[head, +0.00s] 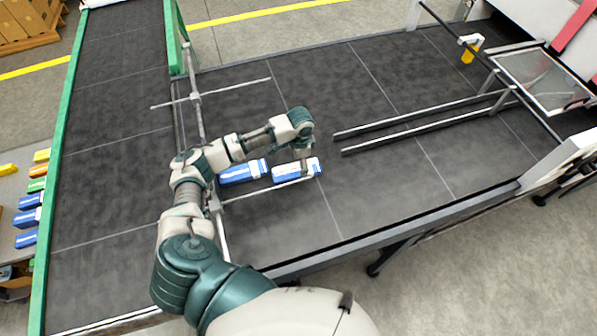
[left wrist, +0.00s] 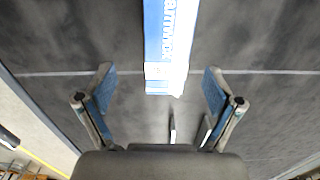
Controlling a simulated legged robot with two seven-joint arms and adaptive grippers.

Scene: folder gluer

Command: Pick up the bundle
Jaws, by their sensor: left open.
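Two blue-and-white bundles lie flat on the dark conveyor belt in the head view, a left one (head: 240,173) and a right one (head: 286,174), with a small gap between them. My left gripper (head: 306,163) points down over the right bundle, partly covering it. In the left wrist view my left gripper (left wrist: 160,82) is open, with its two blue-padded fingers apart. A blue-and-white bundle (left wrist: 170,40) reaches from the top edge to between the fingertips, with visible room on both sides. I cannot tell the height gap. My right gripper is not in view.
Thin metal rods (head: 250,191) run close beside the bundles, and a crossbar (head: 208,190) stands left of them. Two long rails (head: 420,132) lie to the right. Several coloured bundles (head: 29,218) sit on a side table at far left. The belt in front is clear.

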